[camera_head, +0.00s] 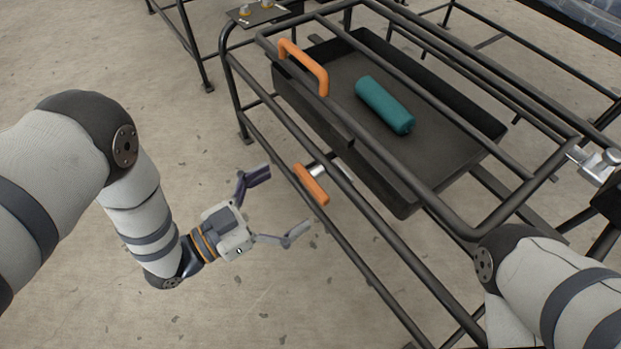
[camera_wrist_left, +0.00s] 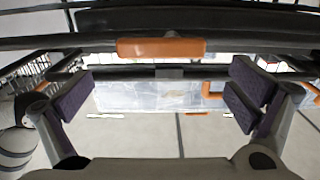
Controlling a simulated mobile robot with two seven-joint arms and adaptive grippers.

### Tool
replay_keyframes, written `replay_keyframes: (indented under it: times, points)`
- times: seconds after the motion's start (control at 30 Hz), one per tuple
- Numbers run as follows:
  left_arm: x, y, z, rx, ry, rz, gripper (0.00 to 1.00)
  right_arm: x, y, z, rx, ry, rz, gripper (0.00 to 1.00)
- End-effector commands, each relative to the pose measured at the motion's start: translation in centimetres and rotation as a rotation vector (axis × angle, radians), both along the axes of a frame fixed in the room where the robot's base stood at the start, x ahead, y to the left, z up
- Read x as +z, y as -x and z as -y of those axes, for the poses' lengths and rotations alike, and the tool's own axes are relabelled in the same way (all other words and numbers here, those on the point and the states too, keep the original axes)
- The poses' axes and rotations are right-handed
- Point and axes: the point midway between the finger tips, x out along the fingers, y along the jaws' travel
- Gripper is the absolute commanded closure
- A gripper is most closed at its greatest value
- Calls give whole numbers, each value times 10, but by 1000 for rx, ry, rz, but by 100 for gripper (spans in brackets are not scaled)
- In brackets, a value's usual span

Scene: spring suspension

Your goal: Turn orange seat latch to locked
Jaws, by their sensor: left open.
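The orange seat latch (camera_head: 311,184) is a short orange bar on the near side of the dark tubular frame, below the tray. A silver cylindrical part shows just behind it. In the left wrist view the orange latch (camera_wrist_left: 160,48) lies level across the upper middle, beyond the fingers. My left gripper (camera_head: 279,205) is open and empty, just left of the latch and apart from it. Its two purple-padded fingers (camera_wrist_left: 165,95) stand wide on either side in the wrist view.
A dark tray (camera_head: 440,150) sits in the frame, with an orange handle (camera_head: 305,66) on its near side and a teal cylinder (camera_head: 384,104) lying inside. Frame rails (camera_head: 350,150) run close past the latch. The floor (camera_head: 330,300) left of the frame is clear.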

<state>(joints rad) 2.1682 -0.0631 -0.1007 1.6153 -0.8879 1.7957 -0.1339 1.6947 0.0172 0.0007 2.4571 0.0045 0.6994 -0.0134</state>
Motion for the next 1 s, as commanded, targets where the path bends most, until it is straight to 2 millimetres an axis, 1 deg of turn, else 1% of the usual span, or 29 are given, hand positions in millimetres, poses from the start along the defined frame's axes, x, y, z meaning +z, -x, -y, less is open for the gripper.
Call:
replay_keyframes:
  times: [0.03,0.1,0.27,0.4,0.6,0.67,0.7,0.77,0.8,1.0]
  points:
    - [-4,-7,11,-3,1,-1,0,-5,2,0,1,0,-11,23]
    - [-4,-17,24,-2,1,-2,0,-8,3,0,2,-1,-20,23]
    - [-3,-31,43,-1,-1,-3,0,-13,4,0,3,-3,-27,23]
    - [-1,-35,48,2,-1,-3,0,-14,4,0,4,-3,-27,23]
    - [-1,-35,48,2,-1,-3,0,-14,4,-1,3,-4,-26,23]
    - [-1,-35,48,2,-1,-3,14,-14,4,-1,3,-4,-26,23]
    - [-1,-35,48,2,-1,-3,23,-14,4,-1,3,-4,-26,23]
    - [-1,-35,48,2,-2,-4,36,-14,4,-1,3,-4,-26,23]
    - [-1,-35,48,2,-2,-4,45,-14,4,-1,3,-4,-26,23]
    - [-1,-35,48,2,1,-8,45,-14,3,-1,3,-4,-25,23]
